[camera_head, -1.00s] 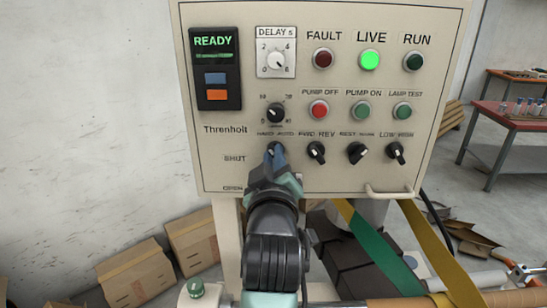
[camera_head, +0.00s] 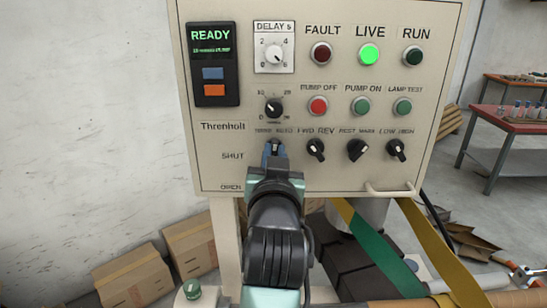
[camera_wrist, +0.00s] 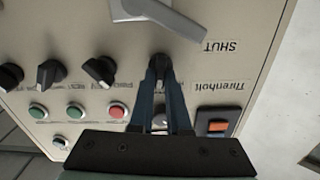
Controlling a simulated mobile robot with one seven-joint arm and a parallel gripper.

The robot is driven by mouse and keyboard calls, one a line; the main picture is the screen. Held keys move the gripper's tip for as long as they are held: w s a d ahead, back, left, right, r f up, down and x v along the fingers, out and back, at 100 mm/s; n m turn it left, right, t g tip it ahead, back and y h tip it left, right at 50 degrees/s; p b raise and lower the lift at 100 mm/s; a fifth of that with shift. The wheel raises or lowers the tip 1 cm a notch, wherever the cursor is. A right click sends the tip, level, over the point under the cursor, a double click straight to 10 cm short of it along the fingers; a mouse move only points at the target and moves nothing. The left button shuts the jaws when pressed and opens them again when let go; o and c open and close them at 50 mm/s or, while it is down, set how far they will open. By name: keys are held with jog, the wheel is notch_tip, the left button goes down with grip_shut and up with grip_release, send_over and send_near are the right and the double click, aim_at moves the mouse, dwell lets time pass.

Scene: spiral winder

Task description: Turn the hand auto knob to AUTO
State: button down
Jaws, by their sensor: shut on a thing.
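The hand auto knob (camera_wrist: 160,68) is a black selector on the cream control panel (camera_head: 215,130). It sits at the left end of the lower knob row, under a small HAND AUTO label (camera_head: 273,131). My gripper (camera_head: 273,152) reaches up from below. Its two blue fingers are closed on the knob from both sides. The wrist view shows the fingertips (camera_wrist: 160,78) touching the knob, with its upper part showing between them. In the head view the fingers hide most of the knob, and I cannot tell its exact pointing.
Other black selectors, such as the FWD REV knob (camera_head: 316,150), stand close to the right. A grey lever (camera_wrist: 165,14) by the SHUT label is near my fingers in the wrist view. A panel handle (camera_head: 390,191) sticks out lower right. Cardboard boxes (camera_head: 135,278) stand below left.

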jog(key=m+b, duration=0.1)
jog(key=m, duration=0.4)
jog(key=shift+d+m, duration=0.15)
jog(key=shift+m, duration=0.15)
dwell(0.4)
jog(key=c, duration=0.9)
grip_release()
jog(key=shift+s+f, duration=0.1)
jog(key=shift+s, duration=0.05)
jog(key=s+b, duration=0.4)
jog(key=s, duration=0.8)
jog(key=shift+s, duration=0.35)
